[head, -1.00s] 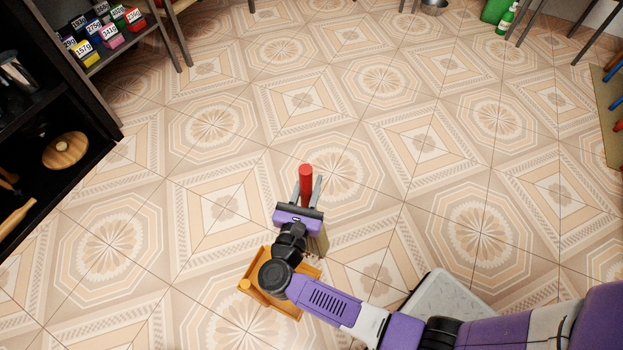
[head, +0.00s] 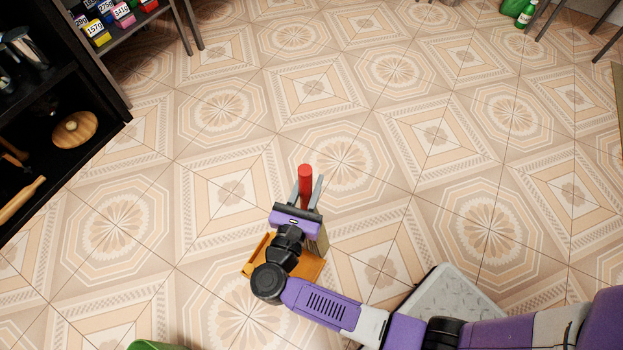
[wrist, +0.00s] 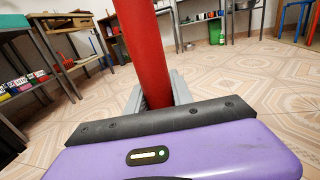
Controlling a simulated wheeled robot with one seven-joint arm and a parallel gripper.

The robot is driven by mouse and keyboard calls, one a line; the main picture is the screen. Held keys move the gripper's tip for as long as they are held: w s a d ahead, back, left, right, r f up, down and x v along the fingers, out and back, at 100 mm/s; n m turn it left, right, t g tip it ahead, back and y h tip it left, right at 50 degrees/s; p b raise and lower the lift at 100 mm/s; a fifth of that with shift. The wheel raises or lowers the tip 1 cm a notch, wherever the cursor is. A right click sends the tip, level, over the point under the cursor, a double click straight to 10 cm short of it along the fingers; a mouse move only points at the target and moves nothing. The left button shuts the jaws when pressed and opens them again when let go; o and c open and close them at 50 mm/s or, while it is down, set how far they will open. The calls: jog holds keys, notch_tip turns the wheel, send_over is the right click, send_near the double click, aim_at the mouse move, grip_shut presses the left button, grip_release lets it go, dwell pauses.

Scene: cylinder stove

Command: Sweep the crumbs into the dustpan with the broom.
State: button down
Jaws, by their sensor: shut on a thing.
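My gripper (head: 306,184) is shut on the red handle (head: 305,172) of the broom. The handle stands up between the fingers and also shows in the wrist view (wrist: 144,50). The broom's beige bristles (head: 320,240) show just below and right of the gripper, mostly hidden by it. The orange-brown dustpan (head: 311,269) lies on the floor under my wrist, partly covered by it. The bristles look close to the pan's right side; I cannot tell whether they touch. I cannot make out any crumbs.
The patterned tile floor is clear ahead and to the right. A dark shelf (head: 95,80) with kitchenware stands at the left. A green object (head: 155,345) shows at the bottom edge.

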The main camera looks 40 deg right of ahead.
jog(key=shift+s+a, duration=0.2)
jog(key=shift+a, duration=0.5)
jog(key=shift+r, duration=0.1)
jog(key=shift+w+d+r+p, duration=0.15)
jog(key=shift+d+r+p, duration=0.35)
jog(key=shift+r, duration=0.35)
jog(key=shift+w+d+r+p, duration=0.2)
jog(key=shift+d+r+p, duration=0.3)
jog(key=shift+r, duration=0.3)
jog(key=shift+w+d+r+p, duration=0.15)
jog(key=shift+d+r+p, duration=0.35)
jog(key=shift+r, duration=0.35)
